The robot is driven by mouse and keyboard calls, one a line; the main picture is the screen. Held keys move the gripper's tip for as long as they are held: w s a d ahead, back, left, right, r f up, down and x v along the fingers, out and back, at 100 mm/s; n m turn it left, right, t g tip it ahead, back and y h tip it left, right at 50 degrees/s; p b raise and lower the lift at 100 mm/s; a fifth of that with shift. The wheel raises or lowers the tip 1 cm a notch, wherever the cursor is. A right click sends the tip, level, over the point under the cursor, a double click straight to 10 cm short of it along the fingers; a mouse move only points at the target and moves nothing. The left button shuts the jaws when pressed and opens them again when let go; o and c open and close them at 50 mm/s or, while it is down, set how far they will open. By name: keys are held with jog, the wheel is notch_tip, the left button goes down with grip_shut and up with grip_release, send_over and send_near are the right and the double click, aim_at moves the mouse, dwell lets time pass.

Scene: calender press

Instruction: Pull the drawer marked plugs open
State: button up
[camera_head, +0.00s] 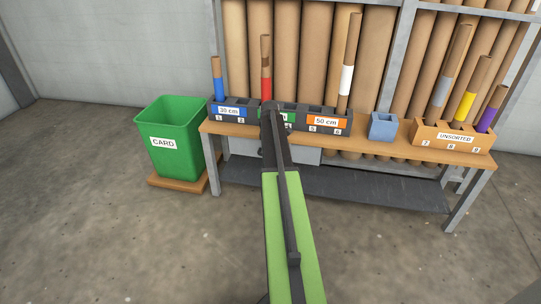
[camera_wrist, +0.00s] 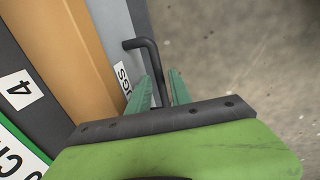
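The grey drawer front (camera_wrist: 112,22) runs along a wooden edge in the wrist view. Its white label (camera_wrist: 123,78) is partly covered, and only its last letters show. A dark bent handle (camera_wrist: 150,55) stands out from the front. My gripper (camera_wrist: 162,79) is open, with its green fingers apart on either side of the handle bar; I cannot tell whether they touch it. In the head view, the grey drawer unit (camera_head: 306,156) hangs under the bench top, partly hidden by my arm. The drawer looks closed. My fingers are hidden there.
The wooden bench (camera_head: 375,152) carries numbered tube racks, a small blue box (camera_head: 383,126) and an orange unsorted rack (camera_head: 430,136). A green card bin (camera_head: 170,135) stands left of the bench. The floor in front is clear.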

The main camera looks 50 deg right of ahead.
grip_shut()
dwell(1.1)
